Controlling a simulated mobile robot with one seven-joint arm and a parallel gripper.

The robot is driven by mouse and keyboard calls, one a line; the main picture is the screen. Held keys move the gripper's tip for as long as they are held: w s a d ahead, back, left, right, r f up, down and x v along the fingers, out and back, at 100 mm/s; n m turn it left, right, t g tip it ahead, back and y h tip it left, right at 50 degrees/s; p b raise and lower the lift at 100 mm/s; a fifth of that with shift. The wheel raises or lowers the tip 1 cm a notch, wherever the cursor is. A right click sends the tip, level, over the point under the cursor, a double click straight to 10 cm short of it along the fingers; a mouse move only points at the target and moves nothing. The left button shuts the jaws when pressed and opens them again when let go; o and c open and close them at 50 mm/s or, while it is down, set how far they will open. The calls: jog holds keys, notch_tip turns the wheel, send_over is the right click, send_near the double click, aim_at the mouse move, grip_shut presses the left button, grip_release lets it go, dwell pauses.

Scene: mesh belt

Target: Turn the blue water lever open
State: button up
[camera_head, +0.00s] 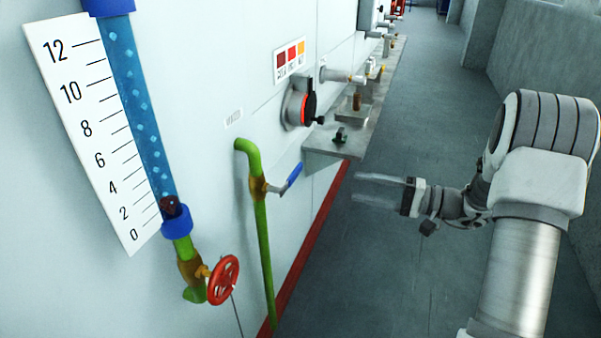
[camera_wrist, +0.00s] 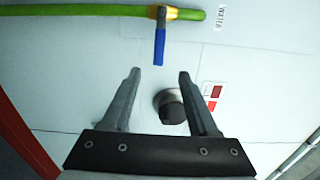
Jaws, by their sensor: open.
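The blue water lever (camera_head: 292,178) sits on a brass valve (camera_head: 258,189) on a green pipe (camera_head: 265,250) that runs down the white wall. In the head view it sticks out from the valve, slanting up to the right. In the wrist view the blue lever (camera_wrist: 159,46) hangs from the valve on the green pipe (camera_wrist: 100,12), ahead of my fingertips and between their lines. My gripper (camera_head: 358,187) is to the right of the lever, apart from it, with its fingers pointing at the wall. In the wrist view my gripper (camera_wrist: 160,76) is open and empty.
A red handwheel (camera_head: 223,280) and a level gauge (camera_head: 95,125) are at the left. A round dial (camera_head: 300,105) and a grey ledge (camera_head: 335,148) with small items are beyond the lever. The grey floor (camera_head: 400,270) beneath my arm is clear.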

aim_at(298, 173)
jog(key=x, duration=1.1)
jog(key=w+x, duration=0.1)
jog(key=x, duration=0.5)
jog(key=shift+d+b, duration=0.15)
jog(key=shift+b, duration=0.2)
grip_shut()
dwell(0.6)
